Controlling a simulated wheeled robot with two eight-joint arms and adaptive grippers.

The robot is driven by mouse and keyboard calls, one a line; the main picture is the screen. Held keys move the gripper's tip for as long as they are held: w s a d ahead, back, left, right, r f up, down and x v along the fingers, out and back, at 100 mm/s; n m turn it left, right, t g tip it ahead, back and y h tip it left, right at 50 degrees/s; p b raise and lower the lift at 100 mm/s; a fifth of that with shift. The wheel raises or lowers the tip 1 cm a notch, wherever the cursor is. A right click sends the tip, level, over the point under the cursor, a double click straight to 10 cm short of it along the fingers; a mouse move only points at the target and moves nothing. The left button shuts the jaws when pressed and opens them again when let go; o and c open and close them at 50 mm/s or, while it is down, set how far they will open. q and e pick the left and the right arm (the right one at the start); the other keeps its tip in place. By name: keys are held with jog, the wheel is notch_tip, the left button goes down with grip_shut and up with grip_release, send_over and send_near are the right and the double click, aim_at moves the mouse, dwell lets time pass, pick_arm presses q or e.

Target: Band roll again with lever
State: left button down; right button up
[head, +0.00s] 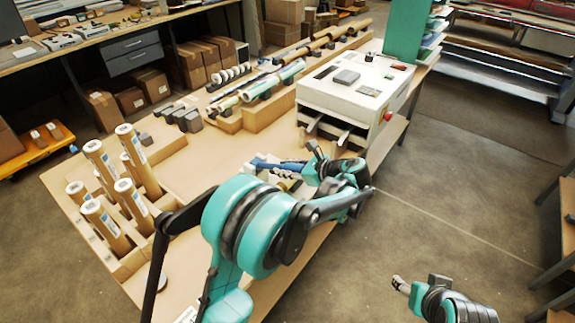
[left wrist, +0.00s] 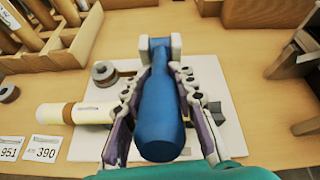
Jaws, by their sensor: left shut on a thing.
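The lever's thick blue handle (left wrist: 160,105) lies between the two fingers of my left gripper (left wrist: 162,92), which is shut on it. In the head view the blue handle (head: 270,164) shows just left of my left gripper (head: 302,168). A cream roll (left wrist: 75,113) lies on its side on the white base plate (left wrist: 222,148), left of the handle. Its right end is hidden behind my finger. A grey and brown spool (left wrist: 103,72) stands on the plate behind the roll. My right gripper (head: 402,285) hangs over the floor, apart from the table; its fingers are too unclear to judge.
Upright brown rolls (head: 130,195) stand in a wooden rack on the left. The white laminator (head: 355,90) stands behind my left gripper. Number cards (left wrist: 46,148) lie at the table's front. Bare tabletop (head: 205,165) shows between the rack and the lever.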

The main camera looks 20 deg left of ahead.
pick_arm(q)
jog(key=a+r+h+p, duration=0.1)
jog(key=r+p, duration=0.1)
jog(key=w+a+r+g+h+p, duration=0.1)
jog(key=a+r+h+p, duration=0.1)
jog(key=p, duration=0.1)
jog(key=a+r+g+h+p, duration=0.1)
jog(key=r+h+p, duration=0.1)
jog(key=shift+w+a+r, duration=0.1)
jog(key=shift+w+a, duration=0.15)
jog(key=shift+a, duration=0.05)
jog(key=w+a+r+g+h+p, duration=0.2)
jog(key=a+h+p, duration=0.3)
jog(key=a+h, duration=0.1)
jog(key=shift+w+a+h, duration=0.4)
jog(key=shift+a, duration=0.3)
jog(key=shift+f, duration=0.1)
jog(key=c, duration=1.2)
grip_release()
jog(key=shift+o, duration=0.2)
notch_tip(320, 180, up, 12)
